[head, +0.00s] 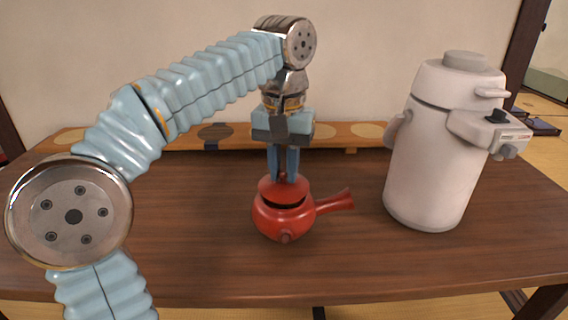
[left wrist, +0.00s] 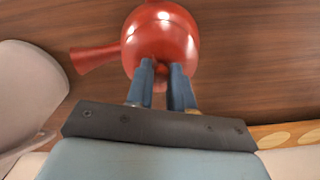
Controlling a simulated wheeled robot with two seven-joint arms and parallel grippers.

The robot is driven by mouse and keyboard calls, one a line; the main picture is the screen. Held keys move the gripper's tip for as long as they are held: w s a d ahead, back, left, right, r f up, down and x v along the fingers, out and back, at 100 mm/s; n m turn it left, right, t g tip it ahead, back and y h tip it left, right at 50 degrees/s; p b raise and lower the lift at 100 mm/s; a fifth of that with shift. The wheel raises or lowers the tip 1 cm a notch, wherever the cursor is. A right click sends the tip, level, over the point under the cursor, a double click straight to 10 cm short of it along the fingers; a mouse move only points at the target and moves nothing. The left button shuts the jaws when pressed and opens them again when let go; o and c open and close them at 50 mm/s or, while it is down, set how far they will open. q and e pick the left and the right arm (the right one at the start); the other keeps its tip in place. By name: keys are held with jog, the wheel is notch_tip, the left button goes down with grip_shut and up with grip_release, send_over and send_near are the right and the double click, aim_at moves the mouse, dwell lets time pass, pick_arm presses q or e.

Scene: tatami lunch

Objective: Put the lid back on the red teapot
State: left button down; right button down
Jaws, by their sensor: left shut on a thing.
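The red teapot (head: 270,221) stands upright on the brown table, with its side handle (head: 334,202) pointing right and its short spout toward me. The red lid (head: 270,190) is over the pot's mouth, and a dark gap shows between lid and rim at the front. My left gripper (head: 284,177) comes straight down from above and is shut on the lid, at its knob. In the left wrist view the gripper's fingers (left wrist: 166,80) reach the red lid (left wrist: 160,38), which hides most of the pot; the handle (left wrist: 93,59) sticks out left. My right gripper is not in view.
A large white air pot (head: 432,150) stands on the table to the right of the teapot, beyond the handle's end. The table (head: 180,240) is clear left and in front.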

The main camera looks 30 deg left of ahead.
pick_arm(q)
jog(key=shift+r+p, duration=0.1)
jog(key=shift+p, duration=0.4)
dwell(0.9)
jog(key=shift+f, duration=0.25)
dwell(0.8)
jog(key=shift+p, duration=0.35)
dwell(0.4)
jog(key=shift+c, duration=2.2)
grip_release()
